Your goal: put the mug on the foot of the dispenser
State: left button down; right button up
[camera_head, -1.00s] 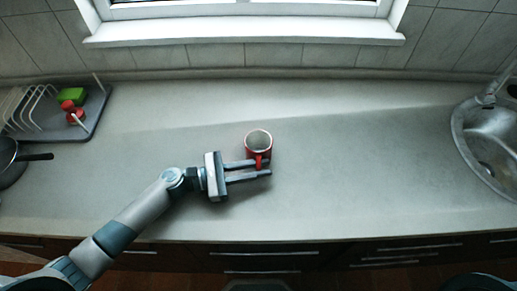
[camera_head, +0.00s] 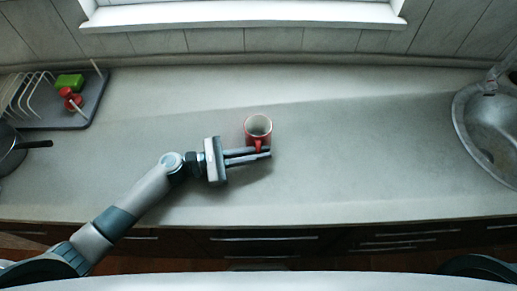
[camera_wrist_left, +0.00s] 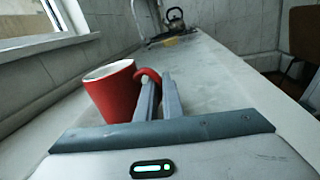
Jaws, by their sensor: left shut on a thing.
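The red mug (camera_head: 258,128), pale inside, stands upright on the grey counter near its middle. It also shows in the left wrist view (camera_wrist_left: 112,94), with its handle towards my fingers. My left gripper (camera_head: 268,152) reaches in from the left, and its two fingers lie close together at the near side of the mug. In the left wrist view the gripper (camera_wrist_left: 159,82) is shut on the mug's handle (camera_wrist_left: 149,75). I cannot make out a dispenser in these views. My right gripper is out of view.
A dark drying tray (camera_head: 78,115) with a rack, a green block (camera_head: 69,81) and a red item (camera_head: 70,98) is at left, beside a dark pan (camera_head: 10,150). A steel sink (camera_head: 490,135) is at right. A kettle (camera_wrist_left: 176,22) stands far off. The counter around the mug is mostly clear.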

pick_arm(q)
notch_tip(320, 180, up, 10)
jog(key=shift+f+b, duration=0.2)
jog(key=shift+b, duration=0.3)
jog(key=shift+r+t, duration=0.1)
jog(key=shift+t, duration=0.2)
jog(key=shift+w+a+r+n+t, duration=0.1)
jog(key=shift+w+r+n+t, duration=0.1)
jog(key=shift+r+n+t, duration=0.25)
jog(key=shift+w+a+r+n+t+y+b, duration=0.15)
jog(key=shift+r+n+t+y+b, duration=0.15)
jog(key=shift+t, duration=0.25)
jog(key=shift+w+a+r+n+t+y+b, duration=0.15)
jog(key=shift+r+n+t+y, duration=0.15)
jog(key=shift+t, duration=0.2)
jog(key=s+a+f+n+t+y+b, duration=0.1)
jog(key=s+a+n+t+y+b, duration=0.2)
jog(key=a+n+t+y, duration=0.8)
jog(key=a+n+y, duration=0.2)
jog(key=a+y, duration=0.3)
jog(key=a, duration=0.4)
jog(key=shift+f+n, duration=0.15)
jog(key=shift+n, duration=0.2)
